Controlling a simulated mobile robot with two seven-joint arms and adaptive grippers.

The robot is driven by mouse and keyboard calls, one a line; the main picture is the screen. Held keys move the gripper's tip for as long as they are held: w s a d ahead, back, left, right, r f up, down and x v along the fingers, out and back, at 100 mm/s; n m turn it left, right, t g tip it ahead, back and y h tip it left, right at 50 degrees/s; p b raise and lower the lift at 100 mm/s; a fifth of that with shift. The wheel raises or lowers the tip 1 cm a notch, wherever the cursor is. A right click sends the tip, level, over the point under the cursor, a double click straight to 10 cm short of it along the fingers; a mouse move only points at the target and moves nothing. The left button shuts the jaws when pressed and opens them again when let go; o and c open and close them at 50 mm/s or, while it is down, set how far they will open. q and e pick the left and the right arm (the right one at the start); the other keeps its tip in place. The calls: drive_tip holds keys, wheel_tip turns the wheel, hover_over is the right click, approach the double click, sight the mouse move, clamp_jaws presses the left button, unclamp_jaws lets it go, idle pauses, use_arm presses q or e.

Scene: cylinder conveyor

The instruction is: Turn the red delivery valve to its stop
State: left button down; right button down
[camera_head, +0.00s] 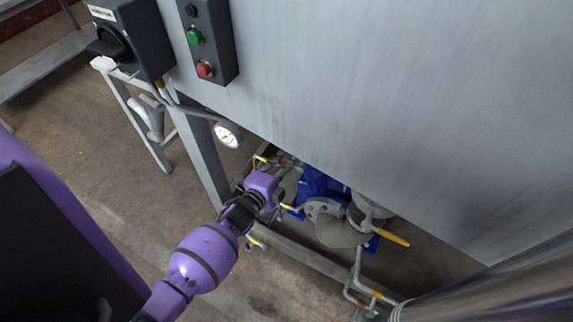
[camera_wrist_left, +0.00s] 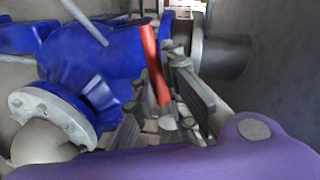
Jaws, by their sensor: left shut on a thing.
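The red valve lever (camera_wrist_left: 153,62) stands tilted in the middle of the left wrist view, with its lower end at a pale metal fitting (camera_wrist_left: 167,122). My left gripper (camera_wrist_left: 162,98) has its dark fingers on either side of the lever and is shut on it. In the head view my left gripper (camera_head: 280,182) reaches in under the large grey panel, beside the pipework. The red lever cannot be made out clearly there, as my wrist and the pipes cover that spot. My right gripper is not in view.
A blue pump (camera_head: 318,188) with a grey flange sits right of the gripper. A yellow lever (camera_head: 393,237) sticks out farther right. The grey panel (camera_head: 400,110) overhangs the pipework. A gauge (camera_head: 227,134) and a button box (camera_head: 207,42) are at upper left.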

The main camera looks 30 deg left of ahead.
use_arm(q)
drive_tip(key=shift+s+r+m+y, duration=0.1)
drive_tip(key=shift+r+m+y, duration=0.3)
drive_tip(key=shift+m, duration=0.5)
drive_tip(key=shift+r, duration=0.1)
drive_tip(key=c, duration=1.7)
unclamp_jaws()
drive_tip(key=shift+c, duration=0.2)
drive_tip(key=s+r, duration=0.2)
drive_tip(key=s, duration=0.9)
drive_tip(key=shift+s+a+r, duration=0.2)
drive_tip(key=shift+s+r, duration=0.05)
drive_tip(key=shift+s, duration=0.1)
